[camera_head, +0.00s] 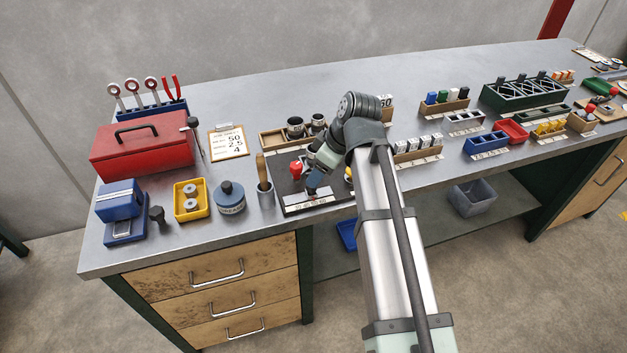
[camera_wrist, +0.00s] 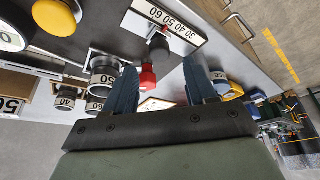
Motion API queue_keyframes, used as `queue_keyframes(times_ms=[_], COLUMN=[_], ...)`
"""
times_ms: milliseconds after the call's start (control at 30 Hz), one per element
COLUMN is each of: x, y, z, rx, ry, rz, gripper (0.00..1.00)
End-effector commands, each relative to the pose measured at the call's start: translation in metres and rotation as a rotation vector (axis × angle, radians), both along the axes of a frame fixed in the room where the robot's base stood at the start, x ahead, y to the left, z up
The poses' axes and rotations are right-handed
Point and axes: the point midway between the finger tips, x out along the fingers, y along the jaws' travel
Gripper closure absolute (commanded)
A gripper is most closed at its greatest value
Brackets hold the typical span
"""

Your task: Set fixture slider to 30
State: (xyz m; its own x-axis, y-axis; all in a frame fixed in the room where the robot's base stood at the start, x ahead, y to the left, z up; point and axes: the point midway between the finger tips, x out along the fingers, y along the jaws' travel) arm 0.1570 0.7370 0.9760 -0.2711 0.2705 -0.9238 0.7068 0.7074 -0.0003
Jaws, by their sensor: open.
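The fixture is a dark board (camera_head: 285,186) on the bench with a white scale plate (camera_head: 314,201) marked 30 to 60 at its front edge. The plate also shows in the wrist view (camera_wrist: 166,17). A red knob (camera_head: 296,169) stands on the board. In the wrist view a red-ended dark post (camera_wrist: 148,77) shows between the fingers, near the scale. I cannot tell the slider's exact reading. My gripper (camera_head: 312,189) is open, low over the board behind the plate. Its blue fingers (camera_wrist: 163,88) show no clear contact. My arm hides the board's right part.
A yellow knob (camera_wrist: 57,16) and a white dial (camera_wrist: 10,36) are close by. A card (camera_head: 229,142) reads 50, 2.5, 4.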

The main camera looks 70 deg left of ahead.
Motion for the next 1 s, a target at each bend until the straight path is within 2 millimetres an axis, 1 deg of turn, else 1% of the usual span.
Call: queue_keyframes(times_ms=[33, 100, 333, 500, 800, 1000], x=[-0.002, -0.005, -0.012, -0.013, -0.014, -0.013], y=[0.002, 0.005, 0.012, 0.013, 0.014, 0.014], z=[-0.008, -0.018, -0.039, -0.046, -0.047, -0.047], rx=[-0.002, -0.001, -0.001, -0.001, 0.001, 0.001], ry=[0.001, 0.000, -0.001, -0.001, -0.001, -0.001], rz=[0.001, 0.000, 0.000, 0.000, 0.000, 0.000], gripper=[0.44, 0.44, 0.44, 0.44, 0.44, 0.63])
